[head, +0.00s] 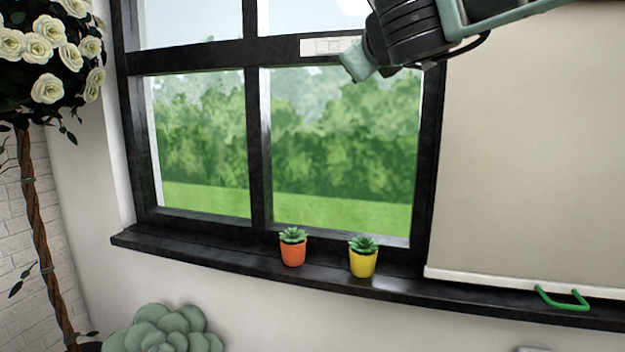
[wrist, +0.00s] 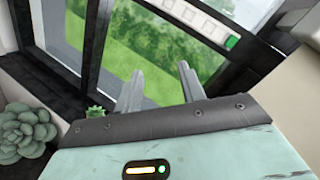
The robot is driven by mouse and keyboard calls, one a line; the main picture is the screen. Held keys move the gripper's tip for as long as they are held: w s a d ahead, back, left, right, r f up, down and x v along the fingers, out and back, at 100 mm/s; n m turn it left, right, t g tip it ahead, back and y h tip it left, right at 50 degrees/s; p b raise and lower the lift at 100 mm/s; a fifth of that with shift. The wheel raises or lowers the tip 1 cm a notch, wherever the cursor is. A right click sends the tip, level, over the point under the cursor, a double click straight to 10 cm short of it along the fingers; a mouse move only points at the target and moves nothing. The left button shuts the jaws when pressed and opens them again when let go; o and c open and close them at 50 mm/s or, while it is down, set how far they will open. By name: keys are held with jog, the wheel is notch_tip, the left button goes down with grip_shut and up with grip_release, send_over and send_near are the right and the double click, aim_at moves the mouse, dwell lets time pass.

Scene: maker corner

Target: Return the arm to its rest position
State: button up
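My gripper (head: 354,68) is at the top of the head view, raised in front of the upper part of the window, with my arm reaching in from the upper right. In the wrist view its two grey fingers (wrist: 162,72) stand apart, with only the window view between them. It is open and holds nothing. Most of my arm is outside the head view.
A white strip with squares (head: 328,46) is on the window's crossbar, close to my gripper in the picture. Orange (head: 293,252) and yellow (head: 362,262) plant pots stand on the dark sill (head: 200,256). A pale blind (head: 530,150) with a green handle (head: 562,299) hangs right. A flowering tree (head: 45,60) stands left.

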jog(key=s+a+f+n+g+y, duration=0.3)
jog(key=s+a+f+n, duration=0.1)
jog(key=f+n, duration=0.4)
jog(key=s+a+f+n+g+y, duration=0.3)
jog(key=s+a+f+n, duration=0.15)
jog(key=f+n, duration=0.3)
jog(key=s+f+n+g+b, duration=0.1)
jog(key=s+f+n+g, duration=0.5)
jog(key=s+f+n, duration=0.65)
jog(key=s+d+f+n+g+h, duration=0.5)
jog(key=s+d+f+n+h, duration=0.1)
jog(key=s+d+f, duration=0.7)
notch_tip(320, 180, down, 2)
jog(key=shift+s+f+n+g+h+b, duration=0.15)
jog(key=shift+s+n+g+h+b, duration=0.2)
jog(key=shift+s+n, duration=0.35)
